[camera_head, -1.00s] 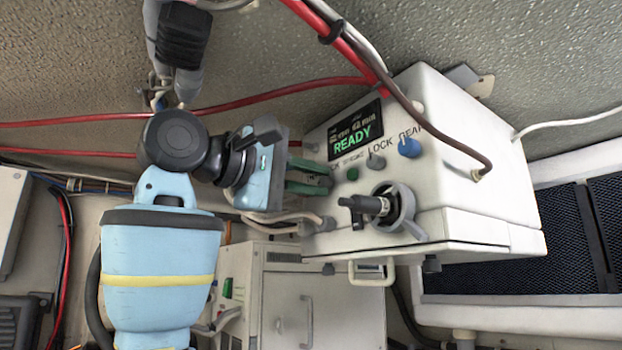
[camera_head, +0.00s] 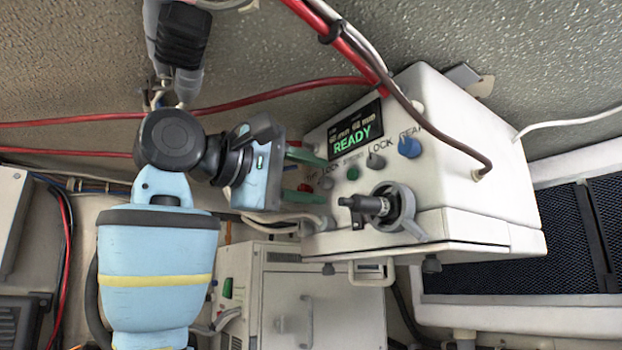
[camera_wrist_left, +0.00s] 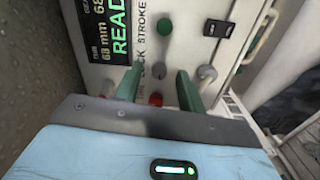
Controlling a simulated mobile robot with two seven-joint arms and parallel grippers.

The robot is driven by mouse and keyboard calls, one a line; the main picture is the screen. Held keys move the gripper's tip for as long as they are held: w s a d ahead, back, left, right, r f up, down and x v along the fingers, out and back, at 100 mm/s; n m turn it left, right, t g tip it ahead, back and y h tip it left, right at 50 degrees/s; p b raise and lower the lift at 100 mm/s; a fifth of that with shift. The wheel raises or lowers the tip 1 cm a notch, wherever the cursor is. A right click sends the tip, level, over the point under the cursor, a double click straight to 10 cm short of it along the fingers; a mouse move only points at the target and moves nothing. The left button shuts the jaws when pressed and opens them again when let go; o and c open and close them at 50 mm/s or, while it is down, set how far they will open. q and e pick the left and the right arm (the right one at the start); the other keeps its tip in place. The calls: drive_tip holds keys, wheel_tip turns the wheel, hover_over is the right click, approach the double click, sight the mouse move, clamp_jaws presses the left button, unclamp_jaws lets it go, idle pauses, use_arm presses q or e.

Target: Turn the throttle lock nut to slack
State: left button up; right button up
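A white control box (camera_head: 470,190) hangs tilted in the middle of the head view. Its panel has a row of knobs. A small grey nut (camera_head: 326,183) by the left LOCK label sits between a red knob (camera_head: 305,189) and a green knob (camera_head: 352,173); I take it as the throttle lock nut. My left gripper (camera_head: 324,179) is open, its two green fingers apart and pointing at the panel. In the left wrist view the grey nut (camera_wrist_left: 158,70) shows between the fingertips with clear gaps. I cannot tell how deep the tips reach around it. My right gripper is out of view.
A second grey nut (camera_head: 376,161) and a blue knob (camera_head: 409,147) by the GEAR label are further right. A dark-handled lever (camera_head: 378,205) sticks out below. The display (camera_head: 357,132) reads READY. Red and brown cables cross above the box.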

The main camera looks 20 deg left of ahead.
use_arm(q)
drive_tip(key=v, duration=0.7)
drive_tip(key=shift+a, duration=0.15)
drive_tip(key=shift+s, duration=0.1)
idle(0.3)
